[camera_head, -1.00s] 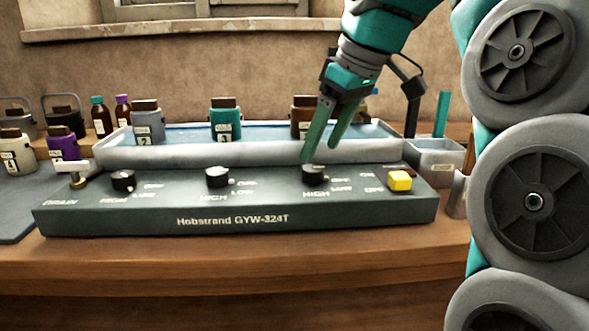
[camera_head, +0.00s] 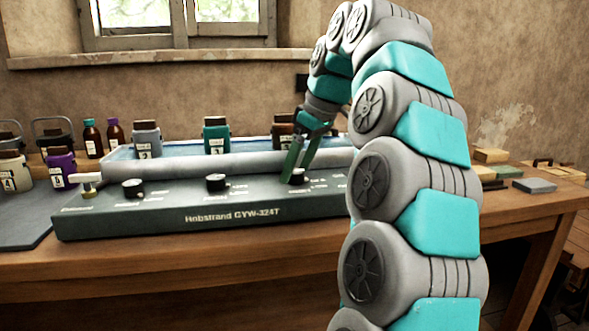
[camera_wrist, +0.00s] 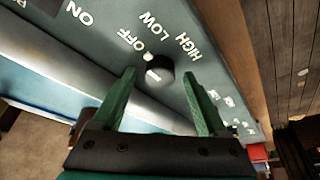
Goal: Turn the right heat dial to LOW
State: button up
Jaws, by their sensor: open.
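The right heat dial (camera_head: 298,177) is a short black knob on the dark panel of the Hobstrand press (camera_head: 230,218). In the wrist view the dial (camera_wrist: 159,71) shows its top, with a white mark and a white dot on its OFF side. OFF, LOW and HIGH are printed around it. My gripper (camera_head: 298,171) is open, with its green fingers pointing down at the dial. In the wrist view my gripper (camera_wrist: 158,76) has one fingertip on each side of the dial, with gaps visible. Whether the tips reach down beside the knob is unclear.
The middle dial (camera_head: 216,182) and left dial (camera_head: 133,188) sit along the same panel. My arm hides the panel's right end. Small blocks (camera_head: 491,155) lie on the table at right.

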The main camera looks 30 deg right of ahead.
grip_shut()
dwell(0.7)
